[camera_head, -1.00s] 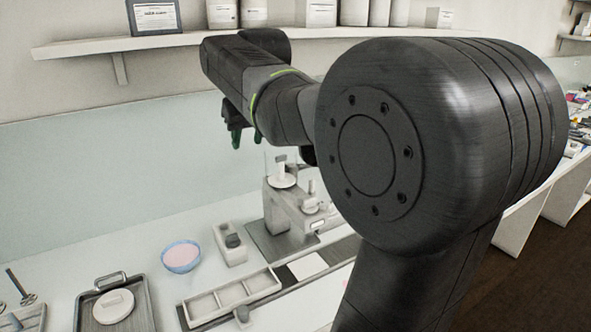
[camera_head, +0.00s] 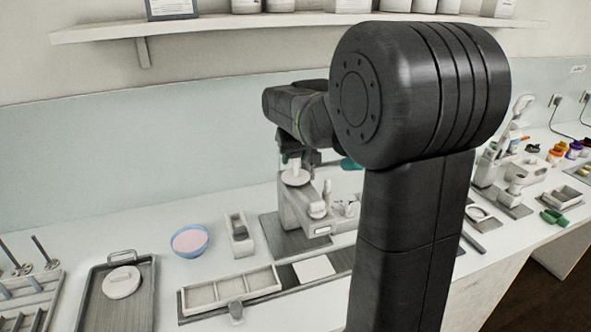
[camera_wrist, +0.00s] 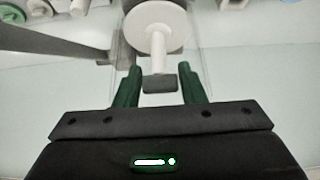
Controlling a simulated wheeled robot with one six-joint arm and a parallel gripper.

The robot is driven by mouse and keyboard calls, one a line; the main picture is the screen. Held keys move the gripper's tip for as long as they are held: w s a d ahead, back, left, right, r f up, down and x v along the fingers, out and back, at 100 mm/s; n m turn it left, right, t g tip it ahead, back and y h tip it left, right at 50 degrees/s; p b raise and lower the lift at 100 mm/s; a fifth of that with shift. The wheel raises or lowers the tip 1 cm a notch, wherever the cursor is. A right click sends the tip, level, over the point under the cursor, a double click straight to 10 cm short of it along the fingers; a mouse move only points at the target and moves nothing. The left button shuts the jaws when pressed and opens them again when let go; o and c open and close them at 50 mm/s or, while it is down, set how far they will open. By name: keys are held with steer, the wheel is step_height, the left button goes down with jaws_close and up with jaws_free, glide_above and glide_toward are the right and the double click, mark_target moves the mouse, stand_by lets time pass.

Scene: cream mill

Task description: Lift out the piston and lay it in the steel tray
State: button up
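The piston appears in the wrist view as a white round plate (camera_wrist: 158,30) with a white stem leading to a dark grey block. The block lies between my gripper's (camera_wrist: 160,86) two green fingers, with a gap on each side, so the gripper is open. In the head view my gripper (camera_head: 292,158) is low over the grey mill (camera_head: 297,208), just above the white plate (camera_head: 295,177); my arm hides part of this area. The steel tray (camera_head: 138,312) is at the lower left, with a white round lid-like piece (camera_head: 122,282) lying in it.
A blue bowl of pink stuff (camera_head: 190,241) and a small white holder (camera_head: 239,236) stand between tray and mill. A divided white tray (camera_head: 230,292) is in front. A rack with rods (camera_head: 30,295) is at far left. A shelf (camera_head: 250,26) runs above.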

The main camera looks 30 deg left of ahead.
jaws_close()
step_height(320, 180, up, 29)
steer(key=p, duration=0.6)
stand_by(1.5)
